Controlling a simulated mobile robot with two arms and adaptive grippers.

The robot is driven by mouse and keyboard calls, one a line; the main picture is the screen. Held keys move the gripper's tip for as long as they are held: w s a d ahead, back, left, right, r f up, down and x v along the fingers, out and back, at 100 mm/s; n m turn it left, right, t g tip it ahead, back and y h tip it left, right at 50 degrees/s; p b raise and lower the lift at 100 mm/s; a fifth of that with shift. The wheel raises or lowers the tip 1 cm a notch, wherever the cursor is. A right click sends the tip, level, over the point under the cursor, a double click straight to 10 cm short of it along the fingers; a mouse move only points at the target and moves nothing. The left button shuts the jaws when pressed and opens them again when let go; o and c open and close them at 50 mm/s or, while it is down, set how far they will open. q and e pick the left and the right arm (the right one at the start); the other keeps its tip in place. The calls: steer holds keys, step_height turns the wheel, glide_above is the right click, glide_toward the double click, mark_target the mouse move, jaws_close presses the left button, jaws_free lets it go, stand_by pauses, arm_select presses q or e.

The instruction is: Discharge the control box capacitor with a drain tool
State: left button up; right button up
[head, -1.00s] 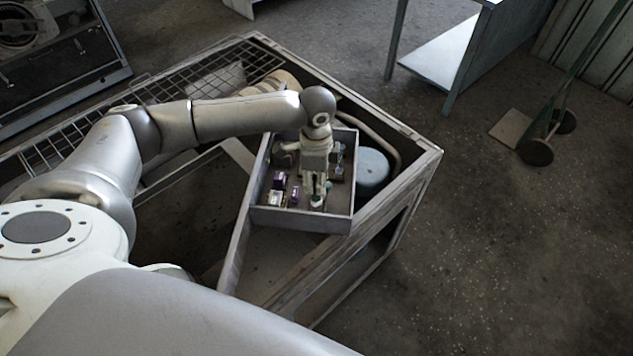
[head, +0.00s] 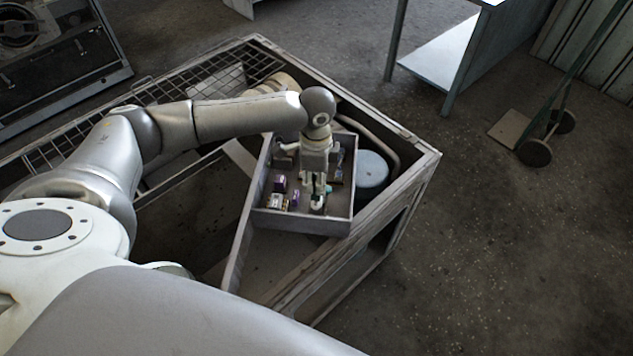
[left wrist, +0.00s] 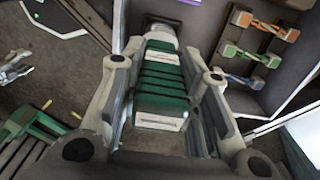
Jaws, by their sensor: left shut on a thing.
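The control box (head: 300,222) is an open grey tray-like box on the blower housing frame. My left gripper (head: 316,186) points down into it, near its front right part. In the left wrist view my left gripper (left wrist: 160,112) is shut on a green ribbed handle (left wrist: 162,88), which looks like the drain tool's. A small pale and dark upright part (head: 318,204), perhaps the capacitor, stands just in front of the fingers in the head view. The tool's tip and any contact with it cannot be made out. My right gripper is not in view.
Purple and white parts (head: 280,183) sit left of the gripper inside the box. Orange and green parts (left wrist: 250,54) line a box wall in the wrist view. A blue-grey round drum (head: 371,168) is right of the box. A hand truck (head: 535,150) stands on the floor.

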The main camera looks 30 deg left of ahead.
arm_select(q)
steer(key=shift+r+p, duration=1.45)
steer(key=shift+r, duration=1.2)
